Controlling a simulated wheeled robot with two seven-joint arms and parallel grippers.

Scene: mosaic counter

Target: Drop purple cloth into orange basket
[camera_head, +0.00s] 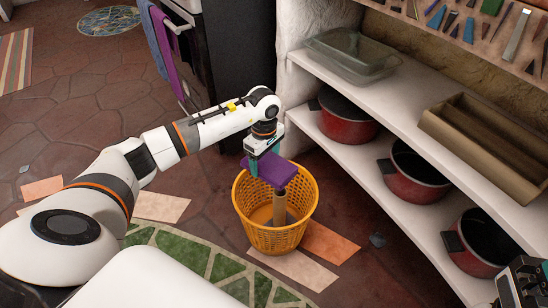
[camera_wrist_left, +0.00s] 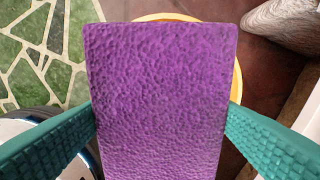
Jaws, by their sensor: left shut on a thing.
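The purple cloth (camera_head: 277,170) is a flat, stiff-looking rectangle with a bumpy surface. My left gripper (camera_head: 264,163) is shut on it and holds it over the orange basket (camera_head: 268,239), at about rim height. In the left wrist view the purple cloth (camera_wrist_left: 160,90) lies between the teal fingers of the left gripper (camera_wrist_left: 160,128) and hides most of the basket. The orange basket's rim (camera_wrist_left: 237,88) shows behind the cloth. At the lower right corner of the head view, part of what looks like my right gripper (camera_head: 522,286) shows; its fingers cannot be made out.
A tan upright cylinder (camera_head: 279,208) shows in the basket below the cloth. White shelves (camera_head: 400,195) at the right hold red pots (camera_head: 345,117), a glass dish (camera_head: 352,55) and a wooden tray (camera_head: 490,140). A dark oven (camera_head: 232,50) stands behind, with towels (camera_head: 165,50).

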